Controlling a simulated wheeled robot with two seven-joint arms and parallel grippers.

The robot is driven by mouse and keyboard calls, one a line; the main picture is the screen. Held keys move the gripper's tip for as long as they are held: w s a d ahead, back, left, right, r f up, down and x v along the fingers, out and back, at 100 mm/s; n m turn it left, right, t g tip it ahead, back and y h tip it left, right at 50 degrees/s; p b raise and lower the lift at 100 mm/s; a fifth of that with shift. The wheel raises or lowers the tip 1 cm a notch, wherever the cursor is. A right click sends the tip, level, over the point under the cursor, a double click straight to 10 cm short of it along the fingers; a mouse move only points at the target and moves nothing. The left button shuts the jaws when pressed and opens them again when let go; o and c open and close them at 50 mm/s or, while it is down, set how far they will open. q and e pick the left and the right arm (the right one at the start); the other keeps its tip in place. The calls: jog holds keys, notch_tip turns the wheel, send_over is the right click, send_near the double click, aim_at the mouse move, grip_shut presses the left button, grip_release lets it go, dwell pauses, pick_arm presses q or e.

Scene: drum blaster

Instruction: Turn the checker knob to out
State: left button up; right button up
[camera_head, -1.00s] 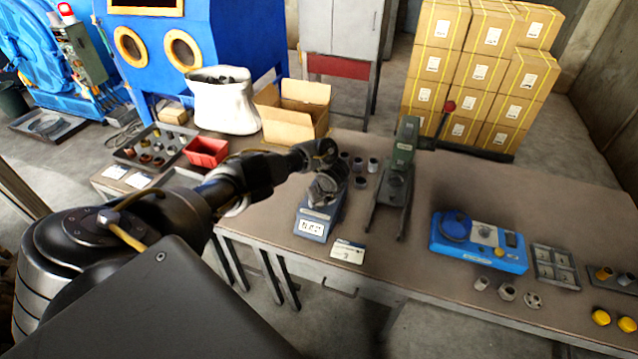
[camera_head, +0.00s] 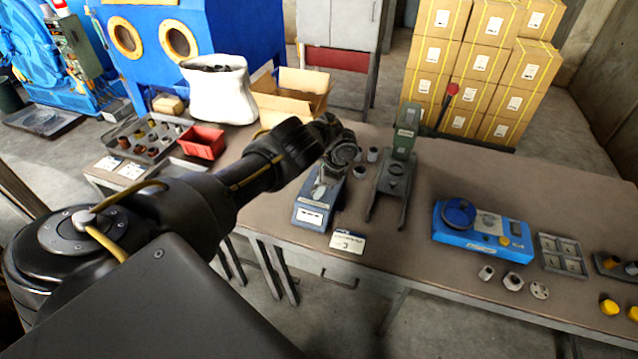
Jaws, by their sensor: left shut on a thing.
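The checker (camera_head: 313,215) looks like the small grey-blue device with a white label near the table's front edge, left of the middle. My left gripper (camera_head: 338,160) is over the top of this device and is shut on a round dark part there, which looks like its knob. The fingertips and most of the knob are hidden by the gripper and wrist, so the knob's setting cannot be read. My right gripper is not in view.
A green press (camera_head: 405,140) stands right of the device, with small grey cups (camera_head: 373,154) between. A card (camera_head: 347,242) lies in front. A bright blue box with a round dial (camera_head: 480,225) sits to the right. A red bin (camera_head: 202,142) and an open carton (camera_head: 290,98) are at left.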

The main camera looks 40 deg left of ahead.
pick_arm(q)
jog(key=n+b, duration=0.1)
jog(key=n+h, duration=0.1)
jog(key=shift+f+n+g+b, duration=0.2)
jog(key=shift+n+g+b, duration=0.1)
jog(key=shift+n+b, duration=0.1)
jog(key=shift+w+a+r+n+g+h+b, duration=0.1)
jog(key=shift+n+g+h+b, duration=0.15)
jog(key=shift+n, duration=0.45)
jog(key=shift+r+n+g+h+b, duration=0.15)
jog(key=shift+n+b, duration=0.1)
jog(key=shift+n, duration=0.45)
jog(key=shift+f, duration=0.1)
jog(key=o, duration=1)
jog(key=b+v, duration=0.1)
jog(key=v, duration=1)
jog(key=shift+a+b, duration=0.15)
jog(key=shift+b, duration=0.2)
